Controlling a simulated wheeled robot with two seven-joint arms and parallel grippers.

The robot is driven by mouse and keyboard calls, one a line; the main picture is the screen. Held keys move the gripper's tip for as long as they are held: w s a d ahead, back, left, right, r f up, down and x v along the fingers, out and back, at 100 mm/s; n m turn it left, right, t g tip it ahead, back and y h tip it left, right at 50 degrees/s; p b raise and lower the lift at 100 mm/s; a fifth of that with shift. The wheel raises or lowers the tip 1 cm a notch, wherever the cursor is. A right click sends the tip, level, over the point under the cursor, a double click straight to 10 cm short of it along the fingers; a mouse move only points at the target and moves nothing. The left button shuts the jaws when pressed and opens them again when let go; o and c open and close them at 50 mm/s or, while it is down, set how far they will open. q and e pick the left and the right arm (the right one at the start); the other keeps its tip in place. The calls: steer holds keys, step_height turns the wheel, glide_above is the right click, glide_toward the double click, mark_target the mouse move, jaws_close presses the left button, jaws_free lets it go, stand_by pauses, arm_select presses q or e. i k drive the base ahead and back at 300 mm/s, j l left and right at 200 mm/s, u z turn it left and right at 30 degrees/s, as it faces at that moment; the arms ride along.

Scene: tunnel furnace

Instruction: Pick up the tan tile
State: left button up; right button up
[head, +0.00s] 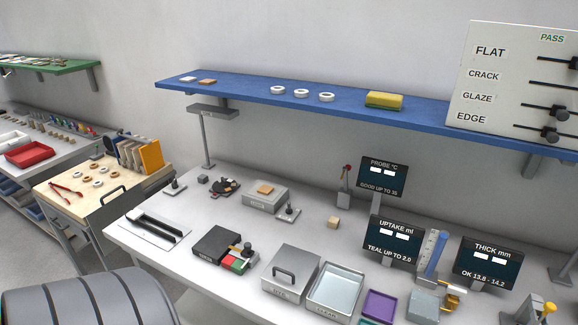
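A small flat tan tile (265,189) lies on top of a grey square block (264,201) on the grey bench. A second small flat piece, orange-brown (207,82), lies on the blue shelf beside a paler one (188,79). I cannot tell from the view alone which flat piece the task names. Neither of my grippers is in view.
The blue shelf (240,95) overhangs the bench's back. Near the tile are a small black-knobbed stand (289,212) and a dark cluster (224,187). A black box (217,245), a lidded metal box (291,273) and a metal tray (335,288) stand in front. Display screens (394,240) stand right.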

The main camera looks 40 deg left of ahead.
mark_target(265, 190)
steer(key=u, duration=1.6)
